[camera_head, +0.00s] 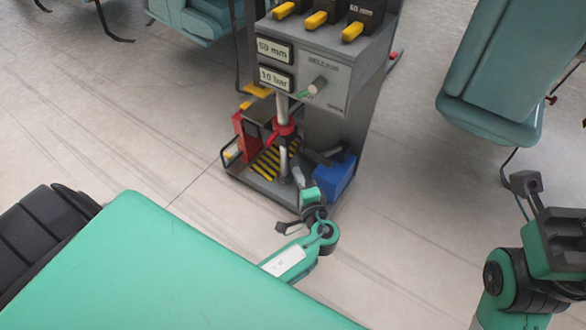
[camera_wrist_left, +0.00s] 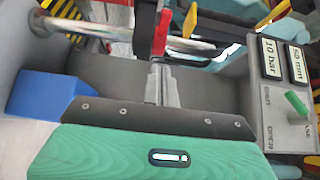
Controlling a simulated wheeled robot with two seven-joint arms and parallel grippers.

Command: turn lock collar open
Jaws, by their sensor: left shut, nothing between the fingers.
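The red lock collar (camera_head: 284,131) sits around the silver vertical rod of the grey press, below its control panel. In the left wrist view a red arm (camera_wrist_left: 162,32), which looks like part of the collar, stands just beyond my fingertips. My left gripper (camera_head: 297,172) is low in front of the press, below the collar. In the left wrist view its fingers (camera_wrist_left: 159,70) are together with nothing between them; I cannot tell whether they touch the red arm. My right arm (camera_head: 555,250) shows at the right edge; its finger state is unclear.
A blue box (camera_head: 336,176) stands right of my left gripper, and a red box (camera_head: 243,134) left of the rod. Green chairs (camera_head: 495,75) stand around; open floor lies between.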

